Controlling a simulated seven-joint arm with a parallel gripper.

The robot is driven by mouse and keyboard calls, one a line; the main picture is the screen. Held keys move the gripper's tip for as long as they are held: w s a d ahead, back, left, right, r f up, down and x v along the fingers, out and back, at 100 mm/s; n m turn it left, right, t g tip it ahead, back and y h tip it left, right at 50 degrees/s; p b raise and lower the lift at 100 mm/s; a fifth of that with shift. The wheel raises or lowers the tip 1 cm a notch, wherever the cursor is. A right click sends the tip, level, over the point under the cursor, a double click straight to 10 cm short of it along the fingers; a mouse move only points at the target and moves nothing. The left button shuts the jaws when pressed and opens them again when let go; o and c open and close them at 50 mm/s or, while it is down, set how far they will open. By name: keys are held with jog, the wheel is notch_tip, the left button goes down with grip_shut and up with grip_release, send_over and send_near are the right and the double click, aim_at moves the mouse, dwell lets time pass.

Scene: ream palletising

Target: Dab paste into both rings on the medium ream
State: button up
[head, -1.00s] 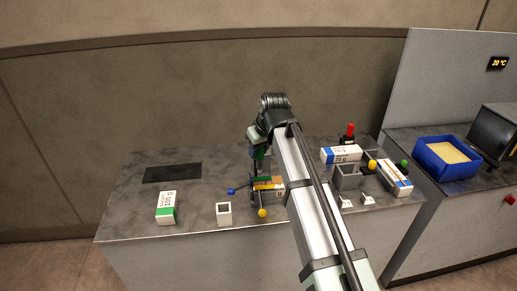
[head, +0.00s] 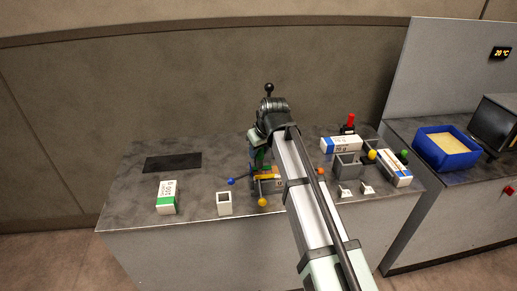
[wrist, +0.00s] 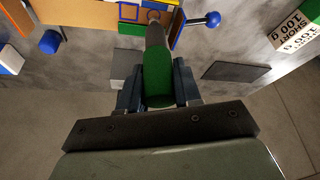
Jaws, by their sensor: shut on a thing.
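My gripper (head: 257,148) is shut on a green-handled tool (wrist: 158,75), which points down over the middle of the bench. Its grey-brown shaft reaches a round brownish spot on a tan and yellow block (wrist: 80,14). In the head view this block (head: 268,173) sits between coloured knobs, partly behind my arm. I cannot tell whether the tip touches the block, nor whether the block is the medium ream. The rings and any paste are not clear.
A green-striped 100 g ream (head: 166,197) and a white open box (head: 224,204) stand at left, near a dark mat (head: 173,161). Two reams (head: 341,145) (head: 396,169) and a grey holder (head: 348,166) stand at right. A blue tray (head: 447,149) is on the side counter.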

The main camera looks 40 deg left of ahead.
jog(key=shift+f, duration=0.7)
dwell(0.4)
jog(key=shift+r, duration=2.55)
jog(key=shift+w+d, duration=0.1)
jog(key=shift+w+d+r, duration=0.3)
jog(key=shift+w+d, duration=0.25)
jog(key=shift+w+d+r, duration=0.25)
jog(key=shift+w+d, duration=0.25)
jog(key=shift+d, duration=0.05)
jog(key=shift+f, duration=0.15)
jog(key=shift+f, duration=2.25)
